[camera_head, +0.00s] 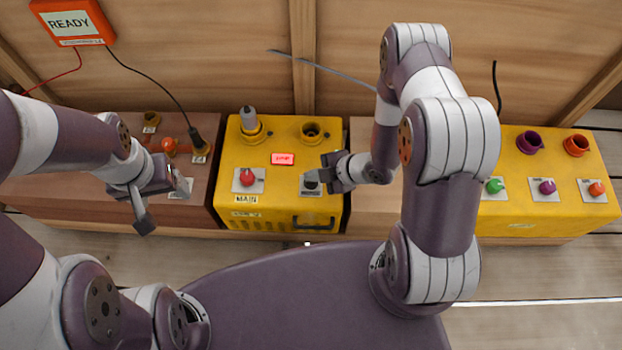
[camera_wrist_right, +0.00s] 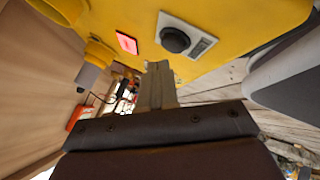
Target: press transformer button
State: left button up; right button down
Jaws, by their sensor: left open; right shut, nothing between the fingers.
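The yellow transformer box (camera_head: 274,205), marked MAIN, stands in the middle of the bench. A black round button (camera_head: 310,186) sits on a grey plate at its front right; the button also shows in the right wrist view (camera_wrist_right: 175,41), with the plate around it. My right gripper (camera_head: 324,178) is shut and empty. Its fingertips (camera_wrist_right: 159,70) are close to the button, and in the wrist view they appear below and left of it; I cannot tell whether they touch the box. My left gripper (camera_head: 164,205) is open and empty by the brown box at the left.
The transformer also bears a red knob (camera_head: 247,179), a lit red label (camera_head: 283,159), a grey plug (camera_head: 249,120) and an empty socket (camera_head: 311,131). A READY display (camera_head: 73,22) is at upper left. Another yellow box (camera_head: 530,218) with coloured knobs stands right.

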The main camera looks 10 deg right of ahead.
aim_at(314, 183)
jog(key=shift+f, duration=0.45)
jog(key=shift+f+b, duration=0.4)
jog(key=shift+b, duration=0.05)
dwell(0.6)
jog(key=shift+r, duration=0.15)
jog(key=shift+r+p, duration=0.7)
jog(key=shift+p, duration=0.15)
notch_tip(314, 183, up, 5)
jog(key=p, duration=0.5)
jog(key=shift+r, duration=0.1)
dwell(0.6)
